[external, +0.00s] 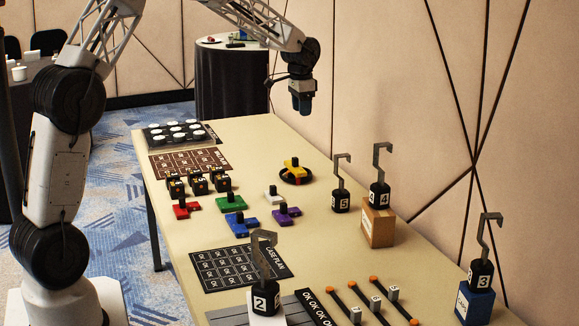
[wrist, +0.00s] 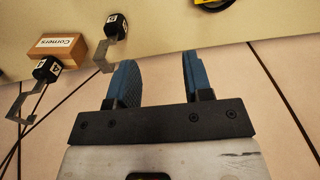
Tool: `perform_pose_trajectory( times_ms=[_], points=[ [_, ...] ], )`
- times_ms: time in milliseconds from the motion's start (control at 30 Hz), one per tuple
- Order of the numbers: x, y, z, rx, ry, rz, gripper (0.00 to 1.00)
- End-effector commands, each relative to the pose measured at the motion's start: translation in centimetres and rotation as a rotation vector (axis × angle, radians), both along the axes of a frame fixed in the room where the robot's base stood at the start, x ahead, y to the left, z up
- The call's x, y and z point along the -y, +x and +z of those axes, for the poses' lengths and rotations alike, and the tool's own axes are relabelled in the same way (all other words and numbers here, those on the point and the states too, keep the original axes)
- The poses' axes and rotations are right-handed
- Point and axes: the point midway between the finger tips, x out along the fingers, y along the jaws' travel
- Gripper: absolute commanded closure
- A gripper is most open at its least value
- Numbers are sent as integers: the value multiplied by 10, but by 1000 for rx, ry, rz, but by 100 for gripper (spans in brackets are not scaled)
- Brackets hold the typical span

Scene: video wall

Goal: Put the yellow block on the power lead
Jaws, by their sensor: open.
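The yellow block (external: 292,164), with a black knob on top, rests on the coiled black power lead (external: 296,180) near the table's far right edge. Part of the coil is hidden under the block. In the wrist view a bit of the black lead (wrist: 264,3) and some yellow show at the top right edge, mostly cut off. My gripper (external: 301,108) is high above the far right edge of the table, apart from the block. The wrist view shows my gripper (wrist: 160,78) with its two blue fingers apart and nothing between them.
Numbered hooks (external: 341,190) stand along the right, one on a wooden box (external: 377,227). The wall (external: 380,90) is close behind my gripper.

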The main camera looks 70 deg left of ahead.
Motion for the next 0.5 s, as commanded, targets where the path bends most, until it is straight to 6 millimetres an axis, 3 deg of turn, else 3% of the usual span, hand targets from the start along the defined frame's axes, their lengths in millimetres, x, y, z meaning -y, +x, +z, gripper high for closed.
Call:
perform_pose_trajectory(
  times_ms=[200, 500],
  points=[
    [65, -30, 43, 21, 7, -4, 54],
    [146, -81, 86, 46, 11, -7, 54]
  ],
)
